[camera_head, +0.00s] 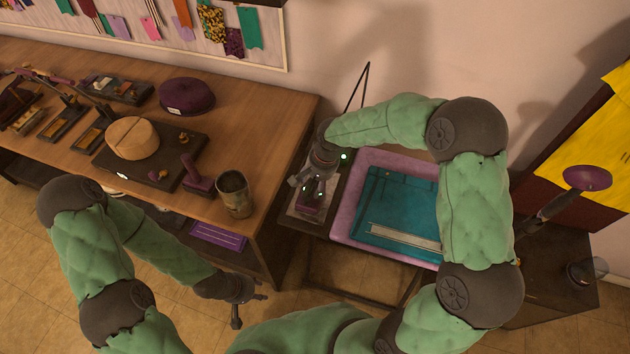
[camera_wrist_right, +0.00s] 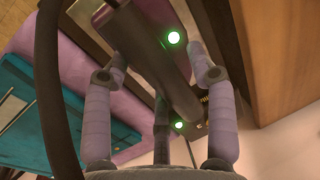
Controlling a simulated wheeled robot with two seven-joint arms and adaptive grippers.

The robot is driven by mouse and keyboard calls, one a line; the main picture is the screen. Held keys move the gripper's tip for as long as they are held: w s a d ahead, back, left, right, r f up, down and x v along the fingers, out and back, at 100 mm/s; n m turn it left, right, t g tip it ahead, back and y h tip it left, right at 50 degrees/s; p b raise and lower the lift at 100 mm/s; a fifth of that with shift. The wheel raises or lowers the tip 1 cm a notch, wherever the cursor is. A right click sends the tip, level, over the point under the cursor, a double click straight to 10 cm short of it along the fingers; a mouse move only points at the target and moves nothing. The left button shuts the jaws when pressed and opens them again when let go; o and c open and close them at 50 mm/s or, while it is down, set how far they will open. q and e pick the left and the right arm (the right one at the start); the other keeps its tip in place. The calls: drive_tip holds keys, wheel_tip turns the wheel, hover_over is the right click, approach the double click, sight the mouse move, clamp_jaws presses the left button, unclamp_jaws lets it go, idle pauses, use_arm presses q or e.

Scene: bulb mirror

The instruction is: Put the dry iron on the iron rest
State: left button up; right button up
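The dry iron (camera_head: 311,194) is dark and purple and sits over a metal plate, which looks like the iron rest (camera_head: 296,212), on the narrow stand left of the ironing pad. My right gripper (camera_head: 318,180) is over it, coming from above. In the right wrist view the iron's dark handle (camera_wrist_right: 150,60) lies between the spread fingers of that gripper (camera_wrist_right: 158,55). I cannot tell whether the fingers touch it. Green lights (camera_wrist_right: 174,38) glow beside it. My left gripper (camera_head: 250,302) is empty, low in front of the workbench, with its fingers apart.
The pink ironing pad (camera_head: 345,215) holds a folded teal cloth (camera_head: 385,200) and a ruler (camera_head: 403,236). The wooden workbench (camera_head: 60,70) at left carries a hat block (camera_head: 132,138), a purple hat (camera_head: 186,96) and a metal cup (camera_head: 235,193). A dark cabinet stands at right.

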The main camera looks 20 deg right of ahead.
sight(323, 193)
drive_tip(key=shift+r, duration=0.15)
drive_tip(key=shift+r, duration=0.25)
drive_tip(key=p+v, duration=0.2)
drive_tip(key=v, duration=0.9)
drive_tip(key=shift+r, duration=0.3)
